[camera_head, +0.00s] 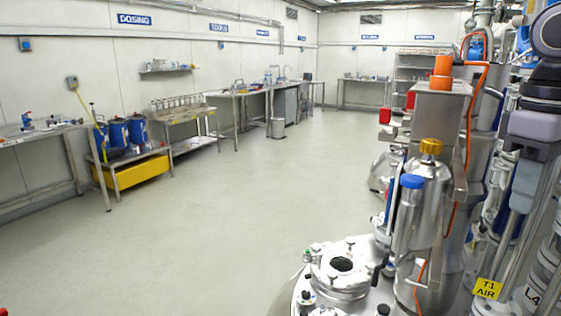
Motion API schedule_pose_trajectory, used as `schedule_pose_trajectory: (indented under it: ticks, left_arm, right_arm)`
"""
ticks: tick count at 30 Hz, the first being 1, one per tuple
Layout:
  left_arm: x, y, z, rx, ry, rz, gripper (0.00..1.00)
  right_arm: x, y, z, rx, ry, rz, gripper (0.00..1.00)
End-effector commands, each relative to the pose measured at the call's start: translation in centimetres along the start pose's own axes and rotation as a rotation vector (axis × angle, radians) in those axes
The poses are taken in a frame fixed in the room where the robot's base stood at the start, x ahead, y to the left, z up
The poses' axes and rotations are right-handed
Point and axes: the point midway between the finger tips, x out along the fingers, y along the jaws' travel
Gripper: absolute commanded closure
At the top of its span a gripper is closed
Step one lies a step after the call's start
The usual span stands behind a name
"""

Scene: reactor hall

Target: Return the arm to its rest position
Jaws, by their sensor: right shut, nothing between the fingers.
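My right arm hangs down at the right edge of the head view, with a dark round joint at the top and black and pale lilac parts below it. Its gripper (523,190) points down, shut and empty, in front of steel pipes. The fingertips are hard to separate from the pipework behind. My left gripper is not in view.
Close by on the right stand a steel vessel (420,215) with a blue cap and a flanged reactor lid (341,270). Orange hoses run up beside them. Workbenches line the left wall, with a yellow tray (130,172) under blue drums (118,133). The middle floor (240,210) is clear.

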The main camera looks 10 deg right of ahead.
Motion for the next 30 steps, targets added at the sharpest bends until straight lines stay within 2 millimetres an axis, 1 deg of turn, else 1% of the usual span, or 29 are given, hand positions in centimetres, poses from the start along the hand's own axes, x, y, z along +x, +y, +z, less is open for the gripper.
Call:
schedule_pose_trajectory:
  ticks: [1,2,3,5,6,8,9,10,11,12,14,15,17,18,20,22,24,27,30]
  left_arm:
    - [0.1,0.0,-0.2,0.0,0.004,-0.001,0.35]
    - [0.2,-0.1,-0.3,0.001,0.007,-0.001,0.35]
    - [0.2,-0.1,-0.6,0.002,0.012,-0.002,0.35]
    - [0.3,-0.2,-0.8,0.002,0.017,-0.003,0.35]
    - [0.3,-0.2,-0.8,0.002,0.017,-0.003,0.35]
    - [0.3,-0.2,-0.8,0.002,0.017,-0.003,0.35]
    - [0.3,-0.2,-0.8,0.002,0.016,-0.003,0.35]
    - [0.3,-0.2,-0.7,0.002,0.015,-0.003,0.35]
    - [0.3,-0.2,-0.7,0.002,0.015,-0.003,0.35]
    - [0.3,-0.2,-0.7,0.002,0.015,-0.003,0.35]
    - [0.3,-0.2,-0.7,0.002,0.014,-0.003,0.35]
    - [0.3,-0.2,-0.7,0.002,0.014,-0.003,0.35]
    - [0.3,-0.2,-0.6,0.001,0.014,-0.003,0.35]
    - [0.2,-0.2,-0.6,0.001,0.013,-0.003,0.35]
    - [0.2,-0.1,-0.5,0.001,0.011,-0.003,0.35]
    - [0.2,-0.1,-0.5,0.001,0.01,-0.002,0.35]
    - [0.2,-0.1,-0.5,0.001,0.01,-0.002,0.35]
    - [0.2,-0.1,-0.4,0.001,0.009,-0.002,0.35]
    - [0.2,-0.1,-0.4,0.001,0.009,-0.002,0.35]
  right_arm:
    - [1.9,1.3,0.6,0.012,-0.01,-0.006,1.0]
    - [3.0,2.1,0.9,0.018,-0.014,-0.003,1.0]
    - [4.6,3.2,1.3,0.027,-0.021,0.001,1.0]
    - [7.1,4.6,2.1,0.037,-0.032,0.006,1.0]
    - [8.9,5.4,2.6,0.043,-0.04,0.01,1.0]
    - [11.7,6.4,3.5,0.049,-0.051,0.013,1.0]
    - [13.5,6.9,4.1,0.051,-0.059,0.017,1.0]
    - [14.9,7.2,4.6,0.052,-0.064,0.018,1.0]
    - [16.3,7.4,5.0,0.051,-0.069,0.02,1.0]
    - [18.1,7.7,5.6,0.05,-0.076,0.022,1.0]
    - [20.8,7.7,6.5,0.046,-0.082,0.024,1.0]
    - [22.5,7.6,7.0,0.042,-0.085,0.025,1.0]
    - [25.1,7.3,7.9,0.036,-0.088,0.026,1.0]
    - [26.8,6.9,8.4,0.03,-0.09,0.025,1.0]
    - [29.1,6.2,9.1,0.021,-0.088,0.025,1.0]
    - [31.7,5.0,9.9,0.008,-0.084,0.024,1.0]
    - [34.1,3.6,10.5,-0.004,-0.073,0.021,1.0]
    - [37.1,1.1,11.2,-0.019,-0.051,0.017,1.0]
    - [39.4,-1.7,11.6,-0.031,-0.02,0.012,1.0]
